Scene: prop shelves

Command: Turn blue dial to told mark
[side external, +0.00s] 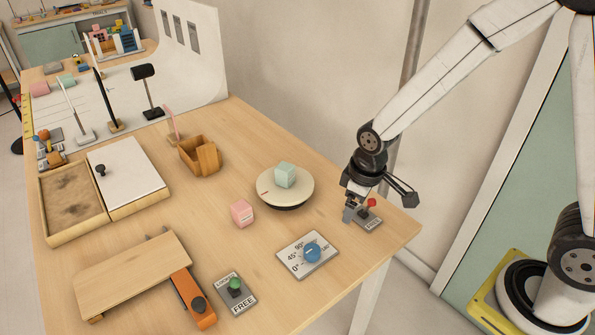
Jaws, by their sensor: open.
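The blue dial (312,253) sits on a grey plate (292,262) near the front right of the table. I cannot tell which mark the dial points at. My gripper (351,213) is open, pointing down, above and to the right of the dial plate, close beside a red-knobbed control (370,203) labelled FREE. It is apart from the dial and holds nothing that I can see.
A round turntable (268,193) bears a mint cube (285,174). A pink cube (241,213) lies left of the dial. A green-knobbed control (235,285) and an orange-handled board (190,298) stand front left. A wooden box (201,154) stands behind. Bare table lies between the dial and turntable.

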